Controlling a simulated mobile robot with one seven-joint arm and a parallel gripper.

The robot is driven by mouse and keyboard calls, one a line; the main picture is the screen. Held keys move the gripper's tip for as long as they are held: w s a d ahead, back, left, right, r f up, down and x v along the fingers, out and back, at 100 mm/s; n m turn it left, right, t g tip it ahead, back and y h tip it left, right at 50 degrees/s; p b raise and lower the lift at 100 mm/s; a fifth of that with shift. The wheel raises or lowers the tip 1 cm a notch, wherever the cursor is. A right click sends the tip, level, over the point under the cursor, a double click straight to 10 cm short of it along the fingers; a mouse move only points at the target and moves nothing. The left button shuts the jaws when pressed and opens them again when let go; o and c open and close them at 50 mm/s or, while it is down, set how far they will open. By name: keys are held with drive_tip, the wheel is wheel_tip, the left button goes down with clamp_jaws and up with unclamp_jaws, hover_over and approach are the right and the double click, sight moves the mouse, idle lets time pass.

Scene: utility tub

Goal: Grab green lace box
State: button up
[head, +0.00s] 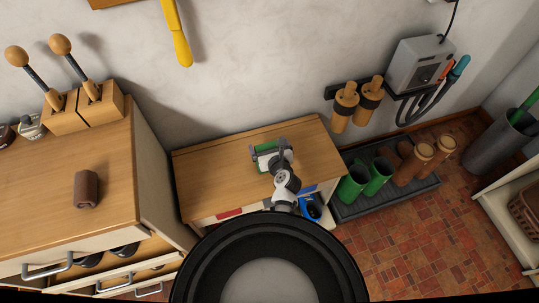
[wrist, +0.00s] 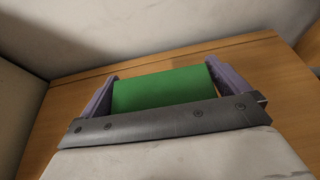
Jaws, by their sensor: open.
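The green lace box (wrist: 163,88) lies on the wooden top of the low cabinet. In the wrist view it sits between the two purple fingers of my gripper (wrist: 160,92), one finger at each side. In the head view only a small green part of the box (head: 264,147) shows beyond my gripper (head: 269,151), with the arm over the rest. My gripper is open around the box. Small gaps or contact at the fingers cannot be told.
The low wooden cabinet (head: 215,165) has free room around the box. A taller cabinet (head: 113,165) with a brown object (head: 87,189) stands at the left. The wall is close behind. A boot tray (head: 400,199) with green and brown boots is at the right.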

drive_tip(key=c, duration=1)
drive_tip(key=shift+c, duration=0.2)
